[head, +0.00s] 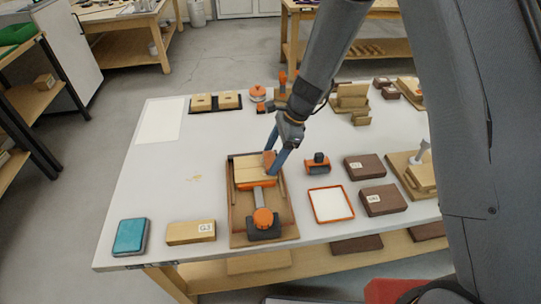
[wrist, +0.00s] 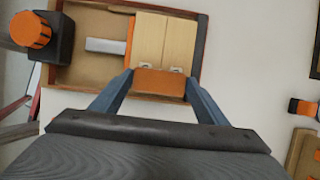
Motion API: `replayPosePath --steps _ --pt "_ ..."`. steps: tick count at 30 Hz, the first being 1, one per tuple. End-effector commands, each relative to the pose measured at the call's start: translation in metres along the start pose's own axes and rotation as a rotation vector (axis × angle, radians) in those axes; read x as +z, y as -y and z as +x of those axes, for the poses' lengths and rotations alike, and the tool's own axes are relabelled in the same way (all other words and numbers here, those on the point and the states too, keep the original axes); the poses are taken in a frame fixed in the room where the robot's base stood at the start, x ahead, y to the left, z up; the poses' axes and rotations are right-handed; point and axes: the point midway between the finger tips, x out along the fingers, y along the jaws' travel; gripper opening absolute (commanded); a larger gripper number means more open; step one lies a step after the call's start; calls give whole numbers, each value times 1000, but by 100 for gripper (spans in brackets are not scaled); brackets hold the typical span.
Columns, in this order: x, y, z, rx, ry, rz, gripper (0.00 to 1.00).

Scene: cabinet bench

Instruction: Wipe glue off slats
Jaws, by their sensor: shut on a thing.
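Pale wooden slats (head: 250,171) lie side by side in a brown wooden tray (head: 236,222); in the wrist view the slats (wrist: 163,38) show small whitish glue spots (wrist: 146,66) near their ends. A clamp with an orange knob (head: 263,218) stands in the tray, its grey rod and orange bar toward the slats. My gripper (head: 272,157) is over the slats' right end. Its blue fingers are shut on an orange-brown block (wrist: 159,83), which covers part of the slat ends. I cannot tell whether the block touches the slats.
An orange-rimmed white tray (head: 331,205), a small orange-and-black tool (head: 317,163) and dark boxes (head: 382,200) stand right of the tray. A G3-labelled block (head: 190,232) and a blue-topped case (head: 130,237) lie to its left. The bench top (head: 165,180) is mostly clear at left.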

Motion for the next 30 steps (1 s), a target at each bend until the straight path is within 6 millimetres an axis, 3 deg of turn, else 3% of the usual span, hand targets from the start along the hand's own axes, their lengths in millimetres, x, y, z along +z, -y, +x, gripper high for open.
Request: replayPosePath --steps 7,30 --pt "1 -2 3 4 -3 1 50" --pt "31 -2 12 4 -1 0 50"
